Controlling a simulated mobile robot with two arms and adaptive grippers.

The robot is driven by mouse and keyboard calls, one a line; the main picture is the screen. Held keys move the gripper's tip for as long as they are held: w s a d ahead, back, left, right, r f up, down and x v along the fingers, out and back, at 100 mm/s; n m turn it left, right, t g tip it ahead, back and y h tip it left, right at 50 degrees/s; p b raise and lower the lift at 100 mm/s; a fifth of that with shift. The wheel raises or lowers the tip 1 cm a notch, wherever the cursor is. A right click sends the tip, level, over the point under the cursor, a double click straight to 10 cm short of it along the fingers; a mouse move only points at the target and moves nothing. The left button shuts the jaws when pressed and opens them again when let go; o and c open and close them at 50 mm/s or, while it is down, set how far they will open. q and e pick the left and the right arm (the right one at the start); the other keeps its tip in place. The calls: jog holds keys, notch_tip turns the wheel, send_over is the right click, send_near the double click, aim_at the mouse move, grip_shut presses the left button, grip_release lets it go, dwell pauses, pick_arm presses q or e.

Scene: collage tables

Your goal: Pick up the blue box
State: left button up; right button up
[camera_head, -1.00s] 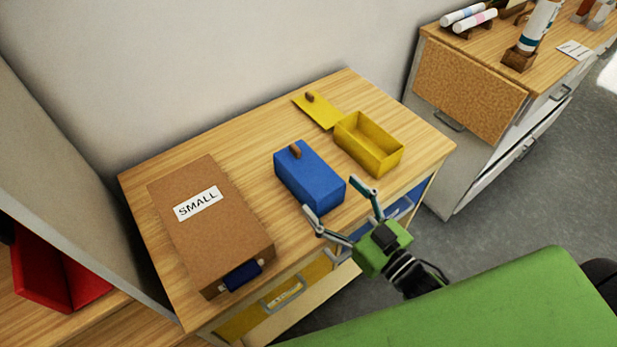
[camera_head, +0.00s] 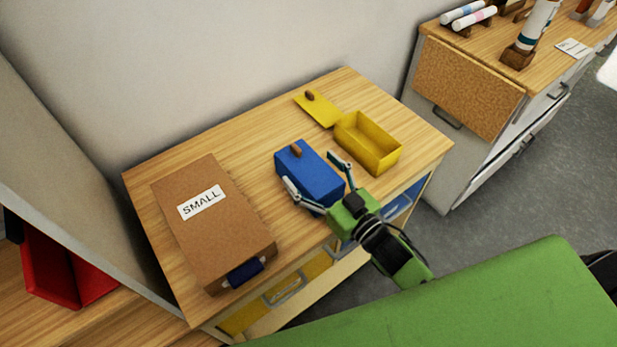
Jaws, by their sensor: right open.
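The blue box (camera_head: 309,170) sits on the wooden table, closed, with a small brown knob on its lid. My right gripper (camera_head: 311,169) is open with its two fingers spread around the near part of the blue box. One finger is at the box's left side and the other at its right side. The gripper hides the box's near lower end. I cannot tell whether the fingers touch the box. My left gripper is not in view.
An open yellow box (camera_head: 368,144) stands right of the blue box, close to the right finger. Its yellow lid (camera_head: 317,109) lies behind. A brown case labelled SMALL (camera_head: 216,229) lies at the left of the table (camera_head: 150,165). A cabinet (camera_head: 470,85) stands at the right.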

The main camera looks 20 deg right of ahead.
jog(key=shift+c, duration=0.3)
jog(key=c, duration=1.4)
jog(key=shift+r, duration=0.15)
